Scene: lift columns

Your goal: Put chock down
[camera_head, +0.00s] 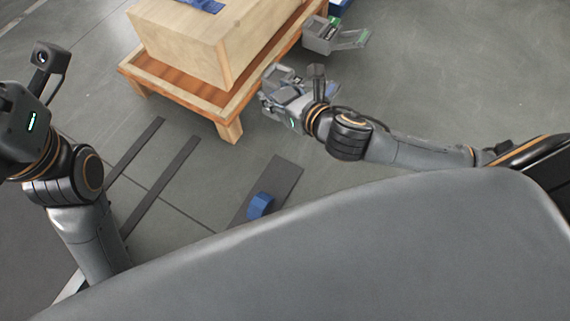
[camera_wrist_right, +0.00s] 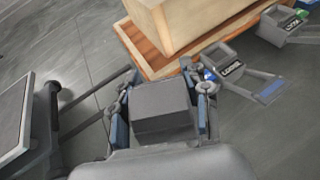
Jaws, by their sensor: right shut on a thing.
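My right gripper (camera_head: 268,104) is beside the near right corner of the low wooden pallet. In the right wrist view the right gripper (camera_wrist_right: 162,108) has its blue-padded fingers on both sides of a grey block (camera_wrist_right: 162,100), which it holds. I take this block for the chock; it is hard to make out in the head view. A blue curved block (camera_head: 260,205) sits on a dark grey strip (camera_head: 284,178) on the floor. My left arm is at the left edge; its fingers are out of view.
A wooden crate (camera_head: 190,45) stands on the pallet (camera_head: 225,105). Grey lift units (camera_head: 322,36) (camera_wrist_right: 232,68) stand along its right side. Two dark floor bars (camera_head: 165,180) lie in front of the pallet. Open floor (camera_head: 460,80) lies at right.

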